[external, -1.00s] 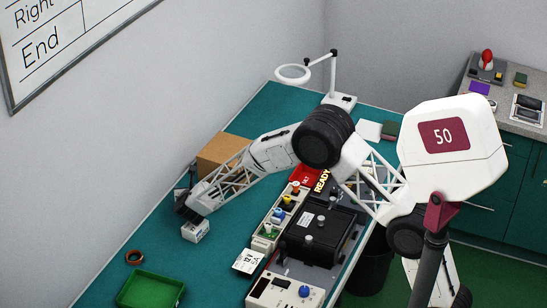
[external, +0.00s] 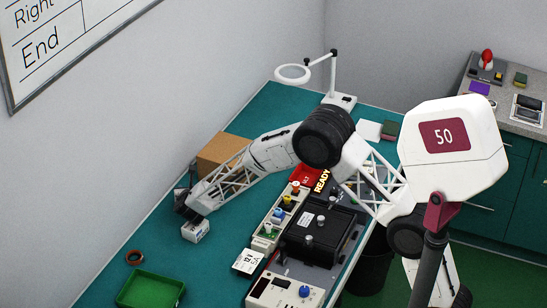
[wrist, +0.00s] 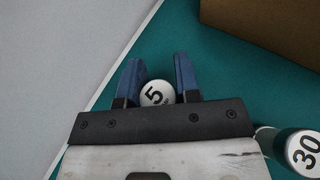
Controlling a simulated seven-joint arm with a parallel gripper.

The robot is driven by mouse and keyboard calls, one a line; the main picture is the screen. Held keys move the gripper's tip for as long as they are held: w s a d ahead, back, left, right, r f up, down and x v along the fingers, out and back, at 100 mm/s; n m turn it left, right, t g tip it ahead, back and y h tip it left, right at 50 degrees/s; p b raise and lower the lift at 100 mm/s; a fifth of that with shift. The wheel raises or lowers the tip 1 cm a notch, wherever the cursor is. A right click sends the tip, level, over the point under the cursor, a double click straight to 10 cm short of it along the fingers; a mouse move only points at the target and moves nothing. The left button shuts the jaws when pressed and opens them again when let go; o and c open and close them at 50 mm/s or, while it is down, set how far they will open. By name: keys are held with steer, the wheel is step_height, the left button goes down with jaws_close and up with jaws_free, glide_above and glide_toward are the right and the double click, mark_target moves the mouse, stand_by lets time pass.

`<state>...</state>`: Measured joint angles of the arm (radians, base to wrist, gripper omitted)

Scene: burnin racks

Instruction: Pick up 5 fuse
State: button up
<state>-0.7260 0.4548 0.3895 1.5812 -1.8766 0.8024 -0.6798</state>
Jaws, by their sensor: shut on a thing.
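The fuse marked 5 (wrist: 157,93) has a round white top and sits between the blue fingers of my gripper (wrist: 158,82) in the wrist view. My gripper is shut on it; the fingers and the dark gripper body hide its lower part. In the external view my gripper (external: 183,202) is low over the left side of the green table, near the wall, and the fuse cannot be made out there.
A round white top marked 30 (wrist: 303,152) stands to the right in the wrist view. A cardboard box (external: 222,152) is behind my gripper.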

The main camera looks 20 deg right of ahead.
step_height(320, 180, up, 10)
stand_by(0.6)
steer(key=shift+f, duration=0.1)
stand_by(0.4)
